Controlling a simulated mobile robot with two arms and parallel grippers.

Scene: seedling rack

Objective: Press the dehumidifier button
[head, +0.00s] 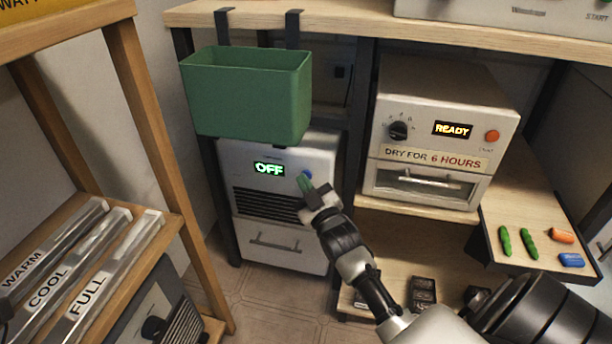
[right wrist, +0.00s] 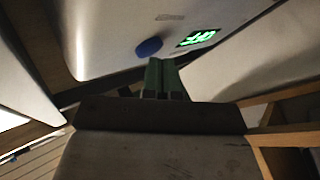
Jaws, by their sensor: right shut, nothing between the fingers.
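The dehumidifier (head: 283,155) is a white unit under the table, with dark vents and a drawer below. Its display (head: 269,169) reads OFF in green. A round blue button (head: 308,174) sits right of the display; it also shows in the right wrist view (right wrist: 149,47). My right gripper (head: 304,184) is shut and empty, its green fingertips just below and left of the button in the head view. In the right wrist view the fingertips (right wrist: 162,66) point at the panel close to the button. I cannot tell whether they touch it. My left gripper is not in view.
A green bin (head: 247,95) hangs from the table edge above the dehumidifier. A dryer (head: 440,135) reading READY stands to the right, beside a tray (head: 545,262) with green and coloured pieces. A wooden rack (head: 150,105) stands at left.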

